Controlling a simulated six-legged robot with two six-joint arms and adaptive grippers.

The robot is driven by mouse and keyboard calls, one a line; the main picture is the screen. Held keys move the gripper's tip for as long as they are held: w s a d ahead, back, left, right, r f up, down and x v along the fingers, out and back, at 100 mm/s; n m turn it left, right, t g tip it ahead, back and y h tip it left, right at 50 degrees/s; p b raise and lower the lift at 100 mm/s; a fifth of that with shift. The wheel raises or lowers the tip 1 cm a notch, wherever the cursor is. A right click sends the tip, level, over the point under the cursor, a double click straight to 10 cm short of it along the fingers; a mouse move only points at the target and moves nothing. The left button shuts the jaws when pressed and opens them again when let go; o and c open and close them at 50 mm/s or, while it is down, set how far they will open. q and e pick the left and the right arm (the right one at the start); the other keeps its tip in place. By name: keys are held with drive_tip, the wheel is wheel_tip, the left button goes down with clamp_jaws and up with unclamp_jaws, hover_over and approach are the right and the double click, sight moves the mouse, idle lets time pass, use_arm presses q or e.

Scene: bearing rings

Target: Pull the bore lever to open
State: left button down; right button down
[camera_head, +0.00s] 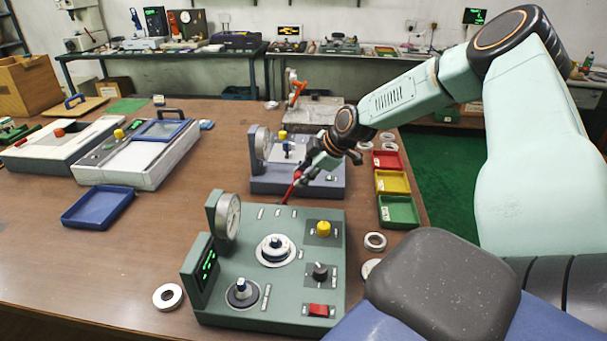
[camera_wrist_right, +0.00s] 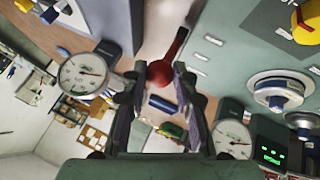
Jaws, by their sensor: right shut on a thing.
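The red lever (camera_head: 291,187) rises from the back edge of the green gauge station (camera_head: 285,303). In the right wrist view the red lever (camera_wrist_right: 177,45) ends in a round red knob (camera_wrist_right: 166,72) between the fingers. My right gripper (camera_head: 301,177) is shut on the lever near its top, behind the green station and in front of the grey-violet station. In the wrist view my right gripper (camera_wrist_right: 163,75) has a finger on each side of the knob. The fingers partly hide the lever in the head view. My left gripper is not in view.
The green station carries a dial gauge (camera_head: 228,216), a yellow knob (camera_head: 323,228) and a red button (camera_head: 318,310). The grey-violet station (camera_head: 270,185) stands close behind. Red, yellow and green trays (camera_head: 398,212) and loose rings (camera_head: 375,241) lie to the right. A blue tray (camera_head: 97,207) lies left.

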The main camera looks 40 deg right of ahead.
drive_tip(key=shift+s+f, duration=0.25)
drive_tip(key=shift+f, duration=0.1)
drive_tip(key=c, duration=1.5)
unclamp_jaws()
drive_tip(key=o, duration=0.5)
drive_tip(key=shift+d, duration=0.25)
drive_tip(key=shift+c, duration=0.2)
drive_tip(key=shift+w+a+r, duration=0.1)
drive_tip(key=shift+a+r, duration=0.1)
drive_tip(key=shift+a, duration=0.05)
wheel_tip(320, 180, up, 8)
drive_tip(key=shift+r, duration=0.25)
drive_tip(key=shift+d+r, duration=0.1)
drive_tip(key=shift+r, duration=0.5)
